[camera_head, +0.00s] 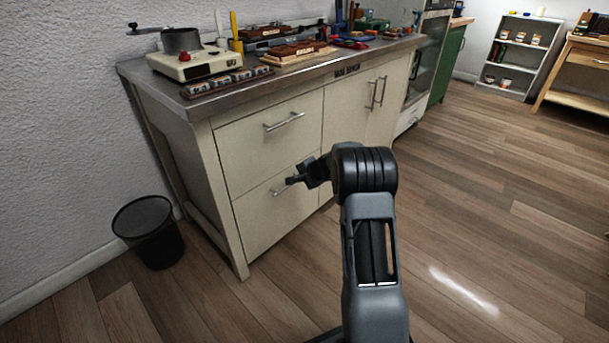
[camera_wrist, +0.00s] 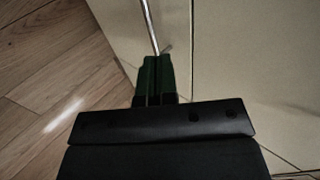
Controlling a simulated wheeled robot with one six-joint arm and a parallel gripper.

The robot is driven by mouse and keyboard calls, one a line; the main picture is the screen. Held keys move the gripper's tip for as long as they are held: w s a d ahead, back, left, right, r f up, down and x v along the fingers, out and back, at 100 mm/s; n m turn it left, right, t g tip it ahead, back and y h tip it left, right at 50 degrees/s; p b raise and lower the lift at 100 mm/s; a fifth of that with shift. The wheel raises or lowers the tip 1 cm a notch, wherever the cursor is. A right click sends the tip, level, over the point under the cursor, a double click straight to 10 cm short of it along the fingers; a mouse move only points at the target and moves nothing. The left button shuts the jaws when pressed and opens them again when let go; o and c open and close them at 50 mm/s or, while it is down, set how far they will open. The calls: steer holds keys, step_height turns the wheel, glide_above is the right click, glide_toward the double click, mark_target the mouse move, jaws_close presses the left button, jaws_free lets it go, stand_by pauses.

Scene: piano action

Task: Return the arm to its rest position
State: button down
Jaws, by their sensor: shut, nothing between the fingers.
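My arm (camera_head: 370,225) is bent up from the bottom of the head view, with its elbow high and its wrist turned left toward the cabinet. My gripper (camera_head: 291,180) is in front of the lower drawer (camera_head: 265,212), close to that drawer's metal handle (camera_head: 281,190). In the wrist view the dark green fingers (camera_wrist: 154,62) are together and empty. A metal handle bar (camera_wrist: 149,25) runs up from just beyond the fingertips. I cannot tell whether the fingers touch it. The lower drawer looks shut.
A black bin (camera_head: 148,232) stands left. The wooden floor (camera_head: 500,220) to the right is clear. A shelf (camera_head: 520,55) is at the back.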

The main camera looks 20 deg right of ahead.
steer(key=s+a+r+n+g+p, duration=0.15)
steer(key=s+a+r+p, duration=0.35)
steer(key=r, duration=0.6)
steer(key=s+a+r+n+g+p, duration=0.1)
steer(key=s+a+r+n+p, duration=0.15)
steer(key=s+r+p, duration=0.5)
steer(key=s+a+r+n+g+p, duration=0.1)
steer(key=s+a+r+n+p, duration=0.25)
steer(key=r+p, duration=0.65)
steer(key=s+a+r+n+g+h+p, duration=0.1)
steer(key=s+r+n+h+p, duration=0.2)
steer(key=s+r+p, duration=1)
steer(key=s+r+n, duration=0.3)
steer(key=s+r, duration=0.4)
steer(key=shift+a+h, duration=0.15)
steer(key=shift+h, duration=0.25)
